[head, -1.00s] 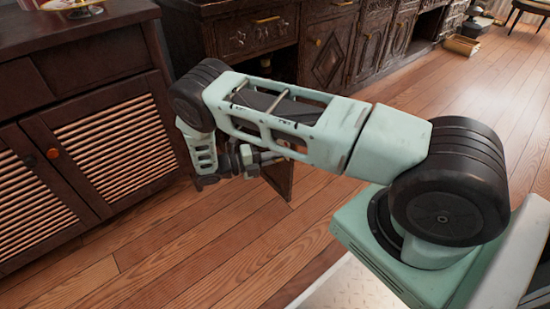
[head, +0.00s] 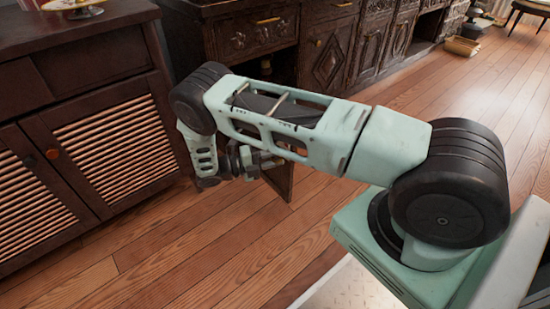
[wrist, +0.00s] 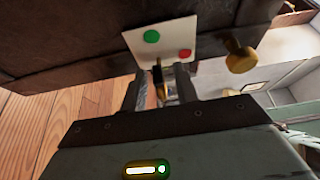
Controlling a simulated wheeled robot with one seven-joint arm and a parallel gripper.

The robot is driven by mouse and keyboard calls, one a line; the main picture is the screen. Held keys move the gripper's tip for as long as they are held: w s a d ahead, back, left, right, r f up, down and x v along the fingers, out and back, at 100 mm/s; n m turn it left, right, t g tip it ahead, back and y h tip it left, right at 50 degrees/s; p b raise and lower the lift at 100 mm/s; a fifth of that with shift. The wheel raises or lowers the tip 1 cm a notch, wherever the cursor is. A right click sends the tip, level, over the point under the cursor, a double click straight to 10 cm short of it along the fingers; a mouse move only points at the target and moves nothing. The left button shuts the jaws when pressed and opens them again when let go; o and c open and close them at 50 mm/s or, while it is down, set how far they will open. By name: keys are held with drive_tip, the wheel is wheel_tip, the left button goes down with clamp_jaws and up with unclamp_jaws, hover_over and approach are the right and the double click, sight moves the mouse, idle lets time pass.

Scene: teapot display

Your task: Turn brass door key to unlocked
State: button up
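In the wrist view a white plate (wrist: 165,38) with a green dot and a red dot is fixed to a dark wooden door (wrist: 70,45). A thin brass key (wrist: 158,82) shows just below the plate. My gripper (wrist: 162,75) has its two fingers on either side of the key. A gap shows between the fingers, so it looks open; I see no clear contact with the key. The key's exact turn angle is hard to tell. In the head view the door (head: 280,181) stands ajar, and my arm hides the key and plate.
A round brass knob (wrist: 240,57) sticks out right of the plate, close to the right finger. A louvred cabinet (head: 115,150) stands at the left. The carved dark cabinet (head: 330,55) runs along the back. The wooden floor (head: 200,250) in front is clear.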

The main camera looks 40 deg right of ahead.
drive_tip(key=b+v, duration=0.2)
drive_tip(key=v, duration=1.5)
drive_tip(key=shift+a, duration=0.25)
drive_tip(key=shift+w+f, duration=0.1)
